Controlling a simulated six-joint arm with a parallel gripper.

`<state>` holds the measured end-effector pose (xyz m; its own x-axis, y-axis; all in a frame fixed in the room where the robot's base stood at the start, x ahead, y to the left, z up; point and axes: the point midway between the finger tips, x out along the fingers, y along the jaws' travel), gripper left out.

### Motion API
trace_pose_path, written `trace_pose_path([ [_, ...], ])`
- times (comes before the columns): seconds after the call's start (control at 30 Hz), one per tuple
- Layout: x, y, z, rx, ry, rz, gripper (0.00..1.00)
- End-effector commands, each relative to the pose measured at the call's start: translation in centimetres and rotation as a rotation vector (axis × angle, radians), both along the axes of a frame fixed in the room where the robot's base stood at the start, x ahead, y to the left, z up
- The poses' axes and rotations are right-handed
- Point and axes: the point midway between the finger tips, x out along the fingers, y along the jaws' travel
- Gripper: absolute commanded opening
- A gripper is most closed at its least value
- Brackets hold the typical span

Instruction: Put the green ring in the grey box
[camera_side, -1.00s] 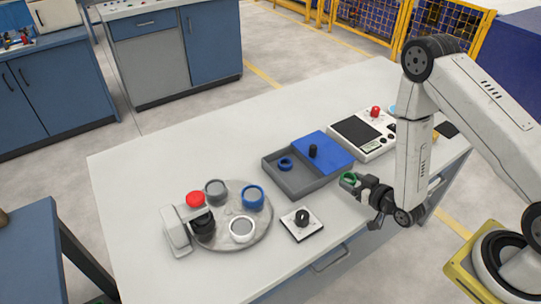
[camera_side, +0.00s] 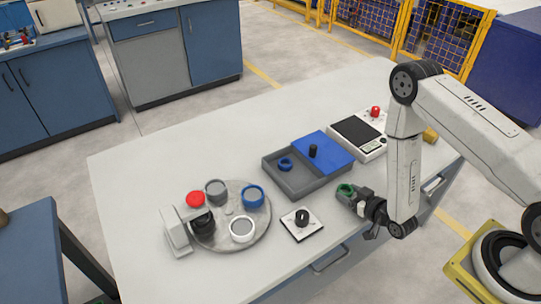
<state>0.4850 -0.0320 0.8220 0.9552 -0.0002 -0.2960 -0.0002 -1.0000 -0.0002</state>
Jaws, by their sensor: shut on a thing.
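The green ring (camera_side: 345,189) is held in my gripper (camera_side: 349,193), to the right of the grey box and above the table's front part. My gripper is shut on the ring; the fingertips are small and partly hidden by the ring. The grey box (camera_side: 295,191) is an open tray in the middle of the table. A blue ring (camera_side: 286,164) lies inside it. A blue lid (camera_side: 325,147) with a black knob covers the box's right part.
A small white plate with a black knob (camera_side: 302,218) sits in front of the box. A scale-like device (camera_side: 357,138) with a red button stands behind right.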

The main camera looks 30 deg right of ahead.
Motion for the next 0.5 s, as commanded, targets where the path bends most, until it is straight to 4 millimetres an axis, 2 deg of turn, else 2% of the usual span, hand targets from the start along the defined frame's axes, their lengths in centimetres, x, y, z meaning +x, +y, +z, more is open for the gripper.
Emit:
trace_pose_path([
  [0.47,0.04,-0.01,-0.43,0.0,-0.001,0.0,0.1],
  [0.5,0.06,-0.01,-0.42,0.0,-0.001,0.0,0.74],
])
